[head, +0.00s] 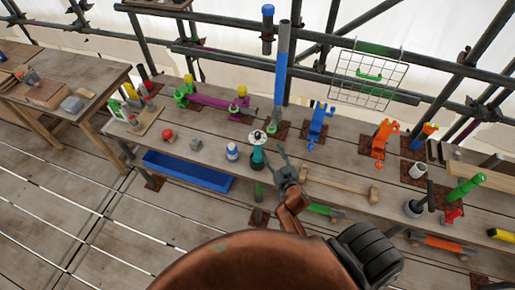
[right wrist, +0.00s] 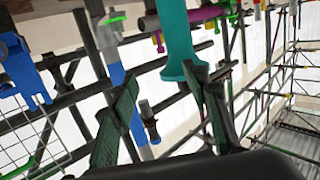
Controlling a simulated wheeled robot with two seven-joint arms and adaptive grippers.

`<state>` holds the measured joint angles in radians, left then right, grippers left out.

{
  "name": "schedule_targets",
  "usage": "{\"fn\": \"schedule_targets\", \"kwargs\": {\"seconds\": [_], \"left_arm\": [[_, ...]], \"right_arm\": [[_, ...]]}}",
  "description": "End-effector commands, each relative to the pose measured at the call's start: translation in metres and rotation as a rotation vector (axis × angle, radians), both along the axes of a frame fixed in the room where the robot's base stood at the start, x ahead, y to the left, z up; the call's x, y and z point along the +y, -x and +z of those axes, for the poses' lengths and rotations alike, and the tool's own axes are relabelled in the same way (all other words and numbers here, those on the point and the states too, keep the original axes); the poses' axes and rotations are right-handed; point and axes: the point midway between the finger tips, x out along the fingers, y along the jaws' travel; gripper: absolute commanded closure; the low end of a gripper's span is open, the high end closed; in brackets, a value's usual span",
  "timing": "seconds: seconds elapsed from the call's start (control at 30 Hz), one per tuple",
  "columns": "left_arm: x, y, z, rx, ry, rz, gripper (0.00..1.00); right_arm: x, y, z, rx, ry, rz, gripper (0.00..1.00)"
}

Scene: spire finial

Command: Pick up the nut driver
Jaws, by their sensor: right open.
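A teal upright thing (head: 257,154) with a pale, dark-spotted top stands near the front edge of the workbench; it may be the nut driver, but I cannot tell for sure. In the right wrist view a teal shaft with a flared end (right wrist: 178,45) comes down from the top, close to the fingertips. My right gripper (head: 277,163) is just right of the teal thing, with its fingers apart. Its open fingers (right wrist: 163,78) also show in the right wrist view, with nothing gripped. My left gripper is out of view.
A blue post (head: 281,75) rises behind. Orange (head: 381,138) and blue (head: 319,123) clamps stand to the right.

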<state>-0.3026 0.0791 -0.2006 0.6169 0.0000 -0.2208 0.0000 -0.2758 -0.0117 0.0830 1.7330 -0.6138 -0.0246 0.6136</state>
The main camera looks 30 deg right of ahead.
Motion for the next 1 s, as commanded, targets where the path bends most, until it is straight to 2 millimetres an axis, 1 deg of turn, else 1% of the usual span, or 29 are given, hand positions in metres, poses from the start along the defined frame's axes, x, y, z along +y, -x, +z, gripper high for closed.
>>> {"fn": "schedule_targets", "kwargs": {"seconds": [0.03,0.1,0.2,0.33,0.57,0.7,0.8,0.9,1.0], "left_arm": [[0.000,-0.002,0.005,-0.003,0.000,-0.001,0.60],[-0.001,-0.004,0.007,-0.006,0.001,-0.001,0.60],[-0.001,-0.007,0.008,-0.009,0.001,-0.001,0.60],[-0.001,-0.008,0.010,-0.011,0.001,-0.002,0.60],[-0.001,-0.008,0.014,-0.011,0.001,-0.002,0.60],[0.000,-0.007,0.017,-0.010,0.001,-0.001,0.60],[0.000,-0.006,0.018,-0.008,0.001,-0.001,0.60],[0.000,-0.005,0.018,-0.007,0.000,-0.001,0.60],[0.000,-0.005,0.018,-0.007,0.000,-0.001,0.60]], "right_arm": [[0.007,-0.006,0.012,-0.041,-0.002,0.026,0.57],[0.016,-0.012,0.023,-0.083,-0.005,0.059,0.57],[0.023,-0.017,0.031,-0.116,-0.007,0.087,0.57],[0.025,-0.030,0.034,-0.128,-0.007,0.097,0.57],[0.022,-0.054,0.034,-0.126,-0.007,0.096,0.57],[0.021,-0.076,0.034,-0.126,-0.008,0.096,0.57],[0.020,-0.088,0.033,-0.125,-0.007,0.095,0.57],[0.019,-0.094,0.033,-0.125,-0.006,0.095,0.57],[0.019,-0.095,0.032,-0.124,-0.007,0.095,0.57]]}}
